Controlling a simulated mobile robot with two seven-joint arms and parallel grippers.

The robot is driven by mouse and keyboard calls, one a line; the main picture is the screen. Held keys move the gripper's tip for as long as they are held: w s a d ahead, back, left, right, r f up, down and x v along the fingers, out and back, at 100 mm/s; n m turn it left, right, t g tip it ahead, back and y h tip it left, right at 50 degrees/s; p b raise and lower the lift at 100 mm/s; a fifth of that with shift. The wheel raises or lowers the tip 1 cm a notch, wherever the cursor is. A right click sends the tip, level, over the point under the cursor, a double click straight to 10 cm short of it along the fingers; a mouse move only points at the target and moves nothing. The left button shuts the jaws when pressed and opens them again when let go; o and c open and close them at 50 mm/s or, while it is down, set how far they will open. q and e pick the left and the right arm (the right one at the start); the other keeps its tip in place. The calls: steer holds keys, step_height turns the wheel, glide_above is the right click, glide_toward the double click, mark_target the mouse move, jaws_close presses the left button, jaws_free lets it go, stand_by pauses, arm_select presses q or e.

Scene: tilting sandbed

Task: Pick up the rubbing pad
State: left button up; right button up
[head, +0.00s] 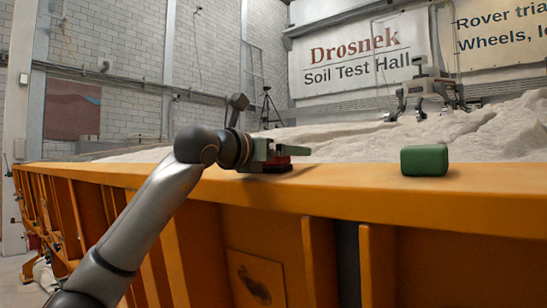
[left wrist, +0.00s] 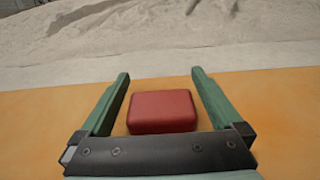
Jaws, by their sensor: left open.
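A red block-shaped pad (left wrist: 162,112) lies on the flat orange rim of the sandbed. In the left wrist view it sits between the two green fingers of my left gripper (left wrist: 160,75), with a gap on each side. The fingers are open and reach past it on both sides. In the head view my left gripper (head: 298,152) is low over the rim, and the red pad (head: 278,161) shows partly below its fingers, with a dark underside. The rest of the pad is hidden there. My right gripper is not in view.
A green rounded block (head: 424,160) stands on the orange rim (head: 350,181) to the right, well apart from my gripper. Pale sand (head: 345,144) lies behind the rim, with a wheeled rover (head: 428,92) on it. The rim between gripper and green block is clear.

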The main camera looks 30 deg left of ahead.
arm_select(q)
steer(key=shift+c, duration=0.4)
steer(key=c, duration=1.2)
steer(key=shift+r, duration=0.5)
step_height(320, 180, up, 2)
steer(key=shift+d+r, duration=0.1)
steer(key=shift+r, duration=0.15)
steer(key=s+r, duration=0.2)
steer(key=r, duration=0.1)
steer(key=s+d+r, duration=0.1)
steer(key=s+r, duration=0.2)
steer(key=shift+s+d, duration=0.1)
steer(key=s+d+r, duration=0.1)
steer(key=s+r, duration=0.2)
steer(key=s, duration=0.5)
steer(key=shift+s+d+r+b, duration=0.25)
steer(key=shift+s+d+b, duration=0.05)
steer(key=shift+d+b, duration=0.1)
